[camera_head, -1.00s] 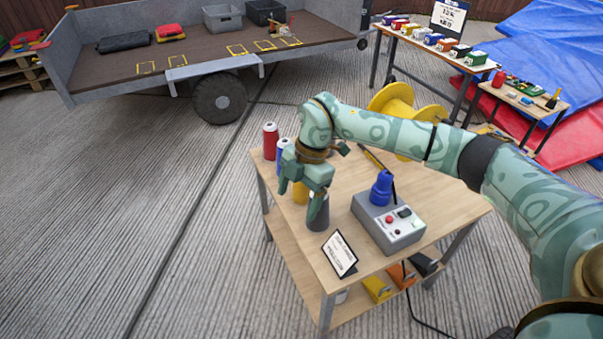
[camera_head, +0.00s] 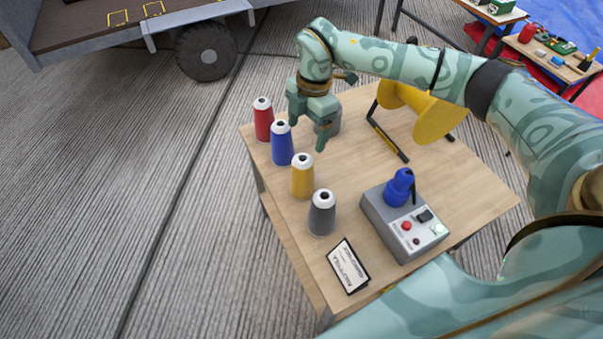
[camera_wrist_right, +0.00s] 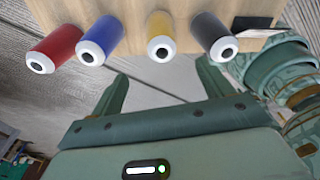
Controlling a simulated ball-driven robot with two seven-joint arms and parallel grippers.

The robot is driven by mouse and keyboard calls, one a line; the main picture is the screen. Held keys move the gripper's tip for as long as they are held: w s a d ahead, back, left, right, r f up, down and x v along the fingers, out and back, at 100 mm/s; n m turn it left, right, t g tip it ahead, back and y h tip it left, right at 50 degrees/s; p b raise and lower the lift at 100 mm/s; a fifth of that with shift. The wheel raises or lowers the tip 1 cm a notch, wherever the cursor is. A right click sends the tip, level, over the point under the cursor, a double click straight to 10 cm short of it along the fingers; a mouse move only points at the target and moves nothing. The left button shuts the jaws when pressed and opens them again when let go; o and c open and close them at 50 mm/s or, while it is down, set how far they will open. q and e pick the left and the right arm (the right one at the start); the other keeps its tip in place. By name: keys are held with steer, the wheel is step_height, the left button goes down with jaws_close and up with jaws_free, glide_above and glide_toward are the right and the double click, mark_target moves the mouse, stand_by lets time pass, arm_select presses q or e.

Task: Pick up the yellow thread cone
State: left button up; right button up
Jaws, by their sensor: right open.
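The yellow thread cone (camera_head: 302,178) stands upright on the wooden table, third in a row of cones. The red cone (camera_head: 263,122) and blue cone (camera_head: 281,145) stand farther back, and the grey cone (camera_head: 321,216) stands nearer. My right gripper (camera_head: 307,130) is open and empty, above the table behind the yellow cone and right of the blue one. In the right wrist view, the yellow cone (camera_wrist_right: 160,32) shows beyond the gap between the open fingers (camera_wrist_right: 163,85), with blue to its left and grey to its right. My left gripper is not in view.
A grey control box (camera_head: 410,235) with a blue knob-like top stands right of the cones. A small sign (camera_head: 348,268) stands at the front. A yellow spool (camera_head: 430,115) is at the back right.

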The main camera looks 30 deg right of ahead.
mark_target(302, 167)
steer(key=f+b, duration=0.1)
steer(key=f, duration=0.3)
steer(key=a+f+b, duration=0.1)
steer(key=f+b, duration=0.1)
steer(key=f, duration=0.2)
steer(key=f+b, duration=0.2)
steer(key=f, duration=0.3)
steer(key=shift+s+a+f, duration=0.1)
steer(key=shift+s+a, duration=0.15)
steer(key=shift+a, duration=0.05)
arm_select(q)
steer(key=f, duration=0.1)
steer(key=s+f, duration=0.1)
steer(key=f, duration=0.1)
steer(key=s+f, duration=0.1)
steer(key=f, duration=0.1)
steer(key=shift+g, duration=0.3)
arm_select(e)
steer(key=shift+r, duration=0.25)
steer(key=c, duration=1.6)
